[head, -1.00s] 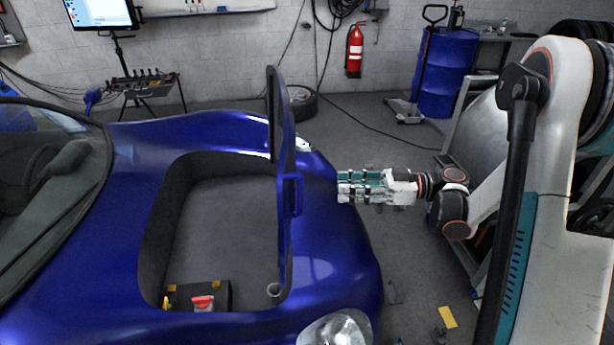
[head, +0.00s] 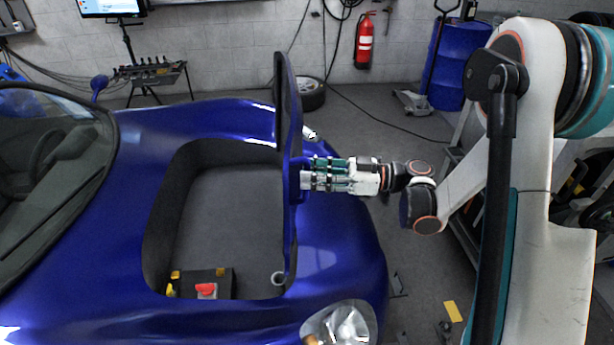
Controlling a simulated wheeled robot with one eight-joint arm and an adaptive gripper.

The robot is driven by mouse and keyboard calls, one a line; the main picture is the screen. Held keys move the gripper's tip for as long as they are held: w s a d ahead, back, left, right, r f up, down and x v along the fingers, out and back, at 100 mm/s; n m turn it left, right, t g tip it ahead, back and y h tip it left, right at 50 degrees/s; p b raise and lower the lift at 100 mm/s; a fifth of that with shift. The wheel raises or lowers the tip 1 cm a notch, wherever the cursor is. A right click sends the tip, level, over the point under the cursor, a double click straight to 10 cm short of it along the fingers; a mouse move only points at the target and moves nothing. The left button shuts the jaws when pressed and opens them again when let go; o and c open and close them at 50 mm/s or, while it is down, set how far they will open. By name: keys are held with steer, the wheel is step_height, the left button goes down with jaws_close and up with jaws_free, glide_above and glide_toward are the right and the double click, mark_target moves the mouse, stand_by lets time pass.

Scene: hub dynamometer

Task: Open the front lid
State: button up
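The front lid (head: 286,110) of the blue car (head: 195,328) stands upright, seen nearly edge-on, hinged at the right side of the front compartment. The compartment (head: 228,215) is uncovered and its grey floor shows. A blue handle-like part (head: 294,181) sits on the lid's right face. My gripper (head: 306,180) is level, pointing left, with its fingertips at or very close to this part. I cannot tell whether they touch it or how far apart the fingers are.
A black box with a red button (head: 206,290) lies in the compartment's near end. A headlight (head: 340,325) is at the car's front. A blue barrel (head: 459,64), a fire extinguisher (head: 364,42) and a tyre (head: 311,94) stand at the back. Floor right of the car is mostly clear.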

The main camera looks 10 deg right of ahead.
steer(key=shift+w+a, duration=0.15)
steer(key=shift+a, duration=0.65)
steer(key=shift+c, duration=0.3)
jaws_close()
steer(key=a+f+h+p, duration=0.1)
steer(key=a+h+p, duration=0.1)
steer(key=a, duration=1)
steer(key=shift+n+g+h, duration=0.3)
steer(key=shift+h, duration=0.1)
steer(key=shift+f, duration=0.1)
steer(key=shift+o, duration=0.3)
jaws_free()
